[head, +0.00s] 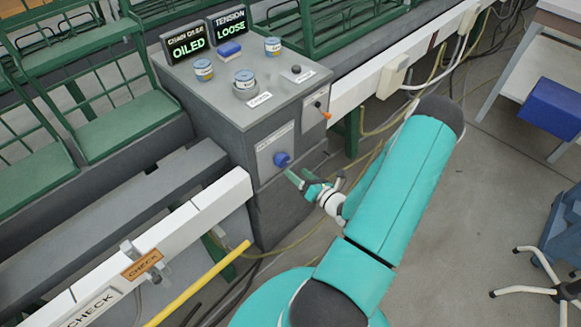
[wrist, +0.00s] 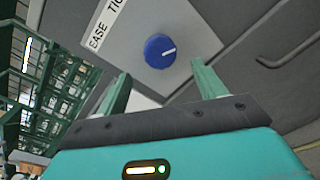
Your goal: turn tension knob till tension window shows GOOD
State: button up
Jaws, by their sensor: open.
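The tension window (head: 230,24) on top of the grey press cabinet (head: 217,100) reads LOOSE. The blue tension knob (head: 282,159) sits on a light panel on the cabinet's front. In the wrist view the knob (wrist: 160,51) has a white mark pointing right and slightly up. A label beside it shows "EASE" and the start of another word. My gripper (head: 297,179) is open and empty, close in front of the knob. In the wrist view its two green fingers (wrist: 160,70) are spread wider than the knob, which shows beyond the tips. I see no contact.
A second window (head: 187,42) reads OILED. An orange-tipped lever (head: 322,110) sticks out right of the knob panel. A white rail (head: 150,240) and yellow bar (head: 200,285) lie at lower left.

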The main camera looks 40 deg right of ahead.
jog(key=s, duration=0.7)
jog(key=shift+s+a+r, duration=0.15)
dwell(0.5)
jog(key=w+a+r+n+g+y, duration=0.3)
jog(key=a+r+n+g+y, duration=0.3)
jog(key=a+r+n, duration=0.45)
jog(key=w+a+r+n+g+y, duration=0.2)
jog(key=a+r+n+g+y, duration=0.4)
jog(key=a+n, duration=0.6)
jog(key=s+a+r+n+h, duration=0.3)
jog(key=a+r+n+h, duration=0.1)
jog(key=r+n, duration=0.5)
jog(key=s+a+r+n+h, duration=0.4)
jog(key=r+n+h, duration=0.3)
jog(key=r+n, duration=0.3)
jog(key=shift+n, duration=1.05)
